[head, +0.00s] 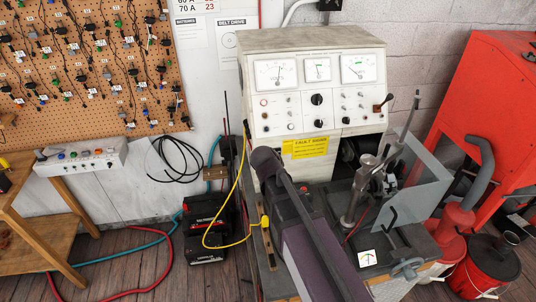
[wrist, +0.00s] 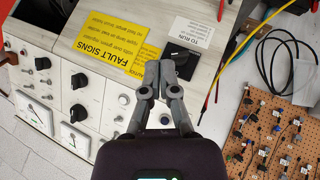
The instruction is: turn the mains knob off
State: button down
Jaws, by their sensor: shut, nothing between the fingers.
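In the wrist view, my gripper (wrist: 160,66) is shut and empty, with its fingertips together. A black knob (wrist: 183,61) sits on the machine beside a white label reading "TO RUN" (wrist: 192,33). It is partly behind the fingertips, and I cannot tell if they touch it or which way it points. No mains marking is readable on it. In the head view, my dark arm covers the lower left of the test bench (head: 340,128), and the fingertips and that knob are hidden. Other black knobs (head: 316,99) are on the bench's front panel.
A yellow fault sign (wrist: 118,38) is left of the fingertips. Yellow and red leads (wrist: 219,62) hang to the right. In the head view, a lever (head: 388,101), a clamp and a grey guard (head: 415,180) stand right of the arm. A black battery (head: 205,225) is left.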

jog(key=w+a+r+n+t+p, duration=0.1)
jog(key=a+r, duration=0.3)
jog(key=a, duration=0.4)
jog(key=shift+w+n+t+y, duration=0.4)
jog(key=shift+w+t, duration=0.05)
jog(key=shift+t, duration=0.15)
jog(key=shift+w+d+f, duration=0.1)
jog(key=shift+f, duration=0.05)
jog(key=s+d+f+b+x, duration=0.1)
jog(key=b+x, duration=0.8)
jog(key=x, duration=0.3)
jog(key=shift+d+f, duration=0.3)
jog(key=shift+f, duration=0.15)
jog(key=shift+d+f+b, duration=0.15)
jog(key=shift+d+b, duration=0.1)
jog(key=shift+b, duration=0.2)
